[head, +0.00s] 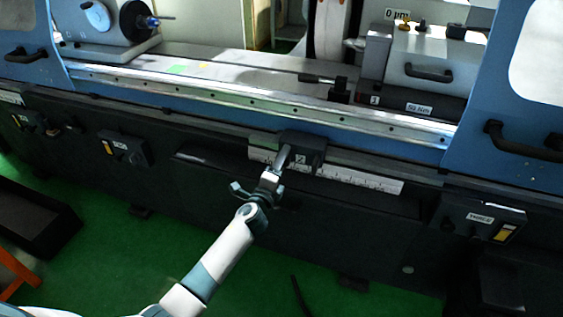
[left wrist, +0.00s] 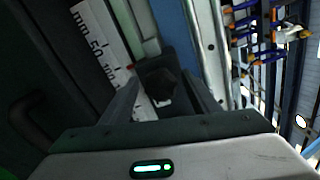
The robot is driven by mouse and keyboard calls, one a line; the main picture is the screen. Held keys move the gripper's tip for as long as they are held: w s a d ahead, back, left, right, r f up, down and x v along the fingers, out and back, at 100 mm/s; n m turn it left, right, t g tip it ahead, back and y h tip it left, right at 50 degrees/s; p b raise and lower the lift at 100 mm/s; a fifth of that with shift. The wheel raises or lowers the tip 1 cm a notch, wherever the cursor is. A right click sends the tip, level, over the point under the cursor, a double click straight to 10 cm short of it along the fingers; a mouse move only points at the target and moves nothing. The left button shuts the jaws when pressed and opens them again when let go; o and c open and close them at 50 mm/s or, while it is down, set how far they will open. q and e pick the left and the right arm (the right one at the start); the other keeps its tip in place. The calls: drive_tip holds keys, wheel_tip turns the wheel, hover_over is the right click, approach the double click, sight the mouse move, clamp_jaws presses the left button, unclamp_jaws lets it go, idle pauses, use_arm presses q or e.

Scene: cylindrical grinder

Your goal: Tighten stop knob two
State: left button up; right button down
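The stop block marked 2 (head: 305,148) sits on the rail at the front of the machine, above a white scale. Its dark knob (left wrist: 160,86) shows in the left wrist view between the fingers of my left gripper (left wrist: 160,80). In the head view my left gripper (head: 283,158) reaches up to the front of this block, and the knob is hidden behind it there. The fingers stand on both sides of the knob with narrow dark gaps; contact is hard to judge. My right gripper is not in view.
The white scale (head: 360,178) runs right of the block. A dark box (head: 125,150) with a yellow label is on the front panel at left, another (head: 484,220) at right. Door handles (head: 522,140) stick out at the right. Green floor lies in front.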

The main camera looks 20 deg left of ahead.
use_arm(q)
drive_tip(key=s+b, duration=0.1)
drive_tip(key=s, duration=1.6)
drive_tip(key=shift+s+a+b, duration=0.2)
drive_tip(key=shift+a+b, duration=0.15)
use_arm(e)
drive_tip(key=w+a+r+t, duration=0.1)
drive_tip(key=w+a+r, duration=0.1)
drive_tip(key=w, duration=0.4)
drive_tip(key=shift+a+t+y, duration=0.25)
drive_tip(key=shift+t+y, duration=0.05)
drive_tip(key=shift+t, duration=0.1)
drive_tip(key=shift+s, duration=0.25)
